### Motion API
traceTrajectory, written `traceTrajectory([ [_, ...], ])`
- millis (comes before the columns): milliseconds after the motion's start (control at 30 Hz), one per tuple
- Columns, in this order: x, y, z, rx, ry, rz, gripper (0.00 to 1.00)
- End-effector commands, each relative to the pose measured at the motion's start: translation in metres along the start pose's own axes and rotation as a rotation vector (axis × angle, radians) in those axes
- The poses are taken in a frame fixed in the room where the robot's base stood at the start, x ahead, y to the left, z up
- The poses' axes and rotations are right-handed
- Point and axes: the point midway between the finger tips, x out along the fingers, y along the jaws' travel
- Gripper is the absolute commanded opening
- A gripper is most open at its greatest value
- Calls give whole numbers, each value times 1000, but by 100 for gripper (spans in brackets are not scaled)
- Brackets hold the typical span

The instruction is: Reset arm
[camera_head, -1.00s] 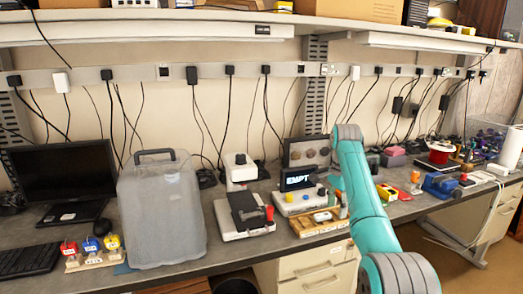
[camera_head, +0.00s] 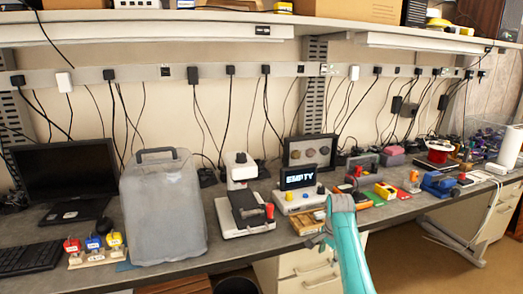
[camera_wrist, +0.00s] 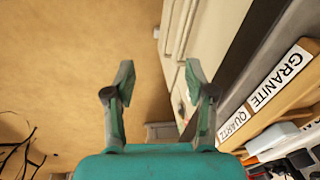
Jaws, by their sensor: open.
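My gripper (camera_wrist: 160,82) is open in the wrist view, with its two fingers apart and nothing between them. It is over the tan floor (camera_wrist: 60,60), beside the bench's pale drawer front (camera_wrist: 205,40). In the head view my teal arm rises from the bottom, right of centre, in front of the bench edge.
A wooden tray labelled GRANITE and QUARTZ (camera_wrist: 275,85) lies close on the right in the wrist view. The bench holds a grey translucent container (camera_head: 163,210), a display reading EMPTY (camera_head: 298,178), a monitor (camera_head: 65,172) and a blue vise (camera_head: 438,184).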

Motion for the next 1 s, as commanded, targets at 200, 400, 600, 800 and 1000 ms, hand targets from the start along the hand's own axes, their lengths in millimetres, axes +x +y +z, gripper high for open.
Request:
traceTrajectory([
  [200, 89, 40, 29, -92, 49, -77, 55],
  [400, 150, 83, 58, -177, 103, -147, 55],
  [600, 197, 132, 90, -259, 164, -215, 55],
  [800, 227, 187, 126, -342, 228, -277, 55],
  [1000, 241, 245, 162, -423, 298, -335, 55],
])
